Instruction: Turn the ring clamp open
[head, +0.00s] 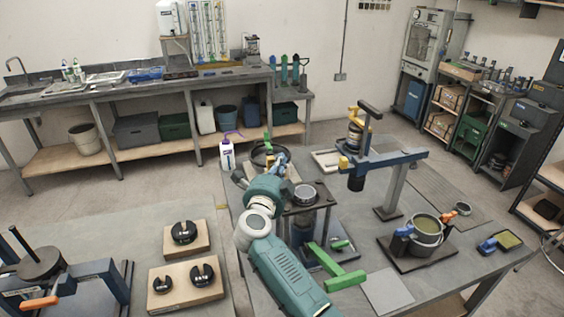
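My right arm comes up from the bottom middle in the head view. Its gripper (280,159) is at the near right side of a dark round vessel (262,152) with a green upright part. The gripper and arm hide part of this vessel's near side, and I cannot tell whether they touch. The fingers are too small and overlapped to show their opening. A grey pot (427,238) with a band around it, a blue part and an orange-tipped lever stands on a dark plate at the right. I cannot tell for certain which is the ring clamp. My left gripper is not in view.
A blue-armed stand (390,158) rises right of my gripper. A small stand with a round top (305,193) and a green T-handle (334,272) are close to my arm. A white bottle (227,155) stands to the left. A flat grey plate (387,290) lies in front.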

